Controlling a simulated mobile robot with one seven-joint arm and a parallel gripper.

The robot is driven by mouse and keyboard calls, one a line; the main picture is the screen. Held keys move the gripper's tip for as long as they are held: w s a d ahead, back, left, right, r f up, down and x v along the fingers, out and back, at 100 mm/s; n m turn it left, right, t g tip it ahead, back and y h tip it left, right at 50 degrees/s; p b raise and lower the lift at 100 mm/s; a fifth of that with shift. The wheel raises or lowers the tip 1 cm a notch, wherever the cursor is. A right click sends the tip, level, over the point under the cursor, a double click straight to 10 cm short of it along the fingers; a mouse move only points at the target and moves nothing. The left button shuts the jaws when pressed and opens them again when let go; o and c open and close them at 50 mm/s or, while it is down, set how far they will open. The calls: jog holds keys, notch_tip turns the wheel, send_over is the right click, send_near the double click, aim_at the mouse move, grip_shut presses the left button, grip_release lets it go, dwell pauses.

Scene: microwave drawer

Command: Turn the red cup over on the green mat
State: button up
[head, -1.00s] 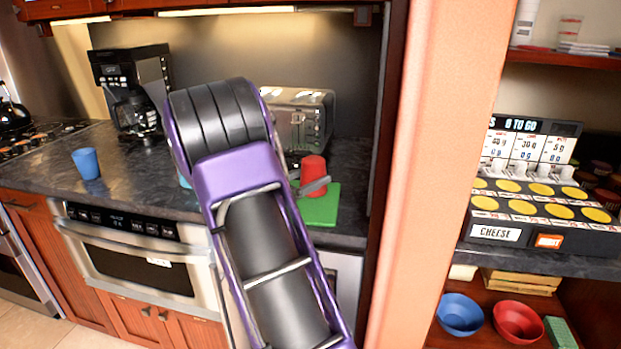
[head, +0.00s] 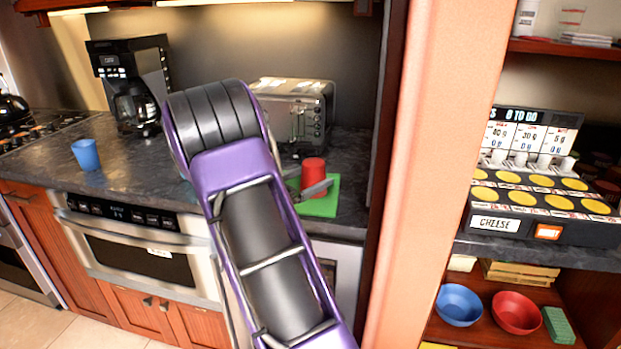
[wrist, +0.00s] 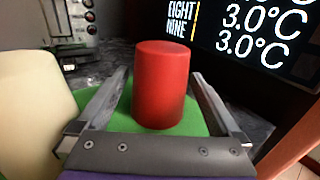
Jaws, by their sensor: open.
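My gripper (wrist: 158,88) is open, with one finger on each side of the cup. I cannot tell if either finger touches it. The green mat (wrist: 120,120) lies under the cup and fingers. In the head view my arm hides part of the counter, and only one finger shows clearly beside the cup.
A toaster (head: 292,112) stands behind the mat. A coffee maker (head: 130,90) and a blue cup (head: 85,155) are farther left. An orange-toned post (head: 432,175) is to the right. A pale rounded object (wrist: 28,115) is left of my gripper.

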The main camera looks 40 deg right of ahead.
jog(key=s+a, duration=0.2)
jog(key=a, duration=1.5)
jog(key=shift+a, duration=0.15)
